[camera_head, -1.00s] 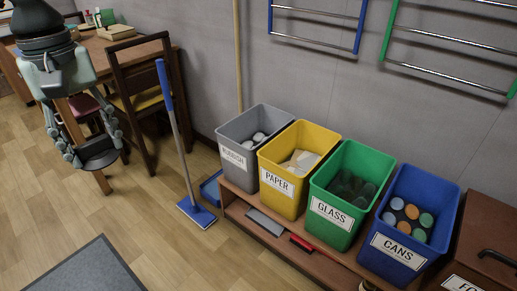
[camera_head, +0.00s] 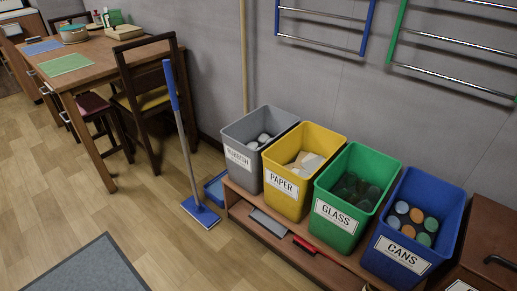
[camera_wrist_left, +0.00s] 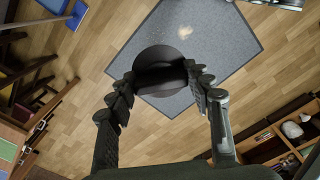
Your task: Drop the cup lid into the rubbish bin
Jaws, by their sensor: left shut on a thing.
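My left gripper (camera_wrist_left: 160,88) shows only in the left wrist view, where its two fingers are shut on a dark round cup lid (camera_wrist_left: 162,60). The lid is held above the floor, with the grey mat below it in the picture. The grey rubbish bin (camera_head: 236,160) stands at the left end of the row of bins in the head view, with several whitish round things inside.
Yellow paper (camera_head: 289,198), green glass (camera_head: 336,225) and blue cans (camera_head: 400,255) bins stand right of the rubbish bin on a low wooden shelf. A blue mop (camera_head: 183,135) stands left of it. A table (camera_head: 90,67) and chair (camera_head: 150,100) are farther left. A grey mat (camera_head: 85,270) lies in front.

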